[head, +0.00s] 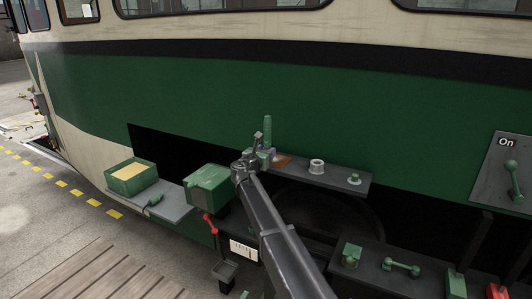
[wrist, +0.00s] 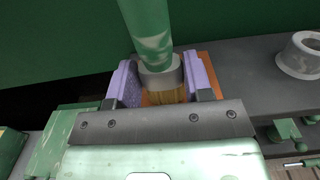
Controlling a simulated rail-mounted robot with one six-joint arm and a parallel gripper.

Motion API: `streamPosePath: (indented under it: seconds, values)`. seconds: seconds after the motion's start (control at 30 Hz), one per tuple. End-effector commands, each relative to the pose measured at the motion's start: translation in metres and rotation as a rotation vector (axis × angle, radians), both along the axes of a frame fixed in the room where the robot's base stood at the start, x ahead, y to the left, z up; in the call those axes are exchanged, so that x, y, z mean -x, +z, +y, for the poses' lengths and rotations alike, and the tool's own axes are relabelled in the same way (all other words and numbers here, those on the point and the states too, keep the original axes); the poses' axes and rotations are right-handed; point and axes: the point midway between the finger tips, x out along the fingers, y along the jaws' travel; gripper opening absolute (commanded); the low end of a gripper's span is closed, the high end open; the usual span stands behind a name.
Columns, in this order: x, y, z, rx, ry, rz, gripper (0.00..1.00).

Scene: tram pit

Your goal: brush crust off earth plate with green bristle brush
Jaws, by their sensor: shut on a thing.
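My gripper (head: 264,153) is shut on the green brush (head: 267,130), which stands upright with its handle up. In the wrist view the gripper's purple finger pads (wrist: 163,82) are on either side of the brush's metal collar. The brush (wrist: 147,28) has tan bristles pointing down there. The earth plate (head: 283,161) shows as a rusty orange-brown patch on the dark ledge. In the wrist view the orange plate (wrist: 207,88) lies behind and under the bristles, partly hidden by the gripper. I cannot tell whether the bristles touch it.
A grey ring-shaped fitting (head: 317,166) and a small bolt-like part (head: 354,179) sit on the same ledge (head: 337,178). A green box (head: 208,188) is just left of my gripper. A tray with a green bin (head: 131,178) is farther left. The green tram side rises behind.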

Motion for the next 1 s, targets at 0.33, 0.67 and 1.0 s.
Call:
streamPosePath:
  seconds: [0.33, 0.67, 1.0]
  values:
    - [0.008, 0.0001, 0.0044, 0.001, 0.0, -0.001, 0.22]
    - [0.008, -0.0055, 0.0046, 0.001, 0.0, -0.001, 0.22]
    - [0.0021, -0.0062, 0.0027, 0.001, 0.0, -0.001, 0.22]
